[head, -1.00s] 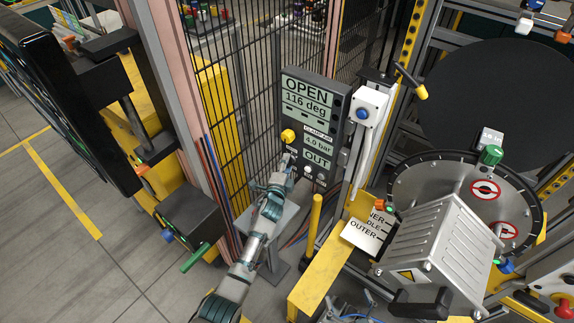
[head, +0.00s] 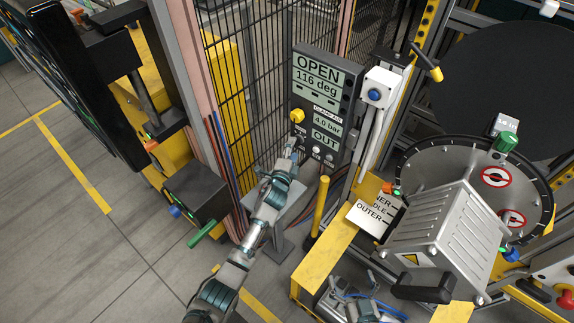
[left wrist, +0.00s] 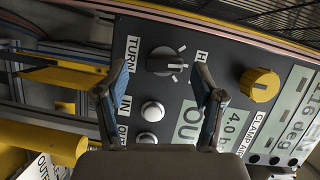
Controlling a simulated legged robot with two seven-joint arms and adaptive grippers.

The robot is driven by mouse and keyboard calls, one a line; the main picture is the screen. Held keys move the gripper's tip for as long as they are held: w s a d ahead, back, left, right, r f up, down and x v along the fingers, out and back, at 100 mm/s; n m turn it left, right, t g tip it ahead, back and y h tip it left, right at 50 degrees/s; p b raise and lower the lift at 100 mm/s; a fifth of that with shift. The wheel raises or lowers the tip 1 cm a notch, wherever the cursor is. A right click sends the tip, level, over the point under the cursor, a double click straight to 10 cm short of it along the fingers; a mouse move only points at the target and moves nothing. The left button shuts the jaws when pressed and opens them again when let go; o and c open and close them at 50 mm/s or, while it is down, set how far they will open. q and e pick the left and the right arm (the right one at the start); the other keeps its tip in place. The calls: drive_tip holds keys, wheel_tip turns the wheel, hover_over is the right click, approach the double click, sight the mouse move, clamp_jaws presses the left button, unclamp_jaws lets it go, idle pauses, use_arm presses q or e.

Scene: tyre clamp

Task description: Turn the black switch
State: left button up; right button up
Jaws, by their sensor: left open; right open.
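The black switch (left wrist: 167,62) is a round knob with a raised grip bar on the dark control panel (head: 345,95). In the left wrist view it lies between my left gripper's blue-padded fingers (left wrist: 163,80), one on each side, with gaps visible; I cannot tell how far off the panel the fingertips are. In the head view my left gripper (head: 290,158) reaches the panel's lower left and mostly hides the switch. My left gripper is open and empty. My right gripper (head: 352,295) is low in the head view, partly cut off by the bottom edge, and open.
A yellow knob (left wrist: 260,85) sits beside the switch, and two silver buttons (left wrist: 152,111) lie close by. A yellow post (head: 320,205) and a blue-button box (head: 380,88) stand right of my left arm. A mesh fence (head: 250,90) rises behind. The drum machine (head: 440,230) fills the right.

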use_arm(q)
drive_tip(key=v, duration=0.9)
drive_tip(key=shift+f, duration=0.25)
drive_tip(key=shift+s, duration=0.15)
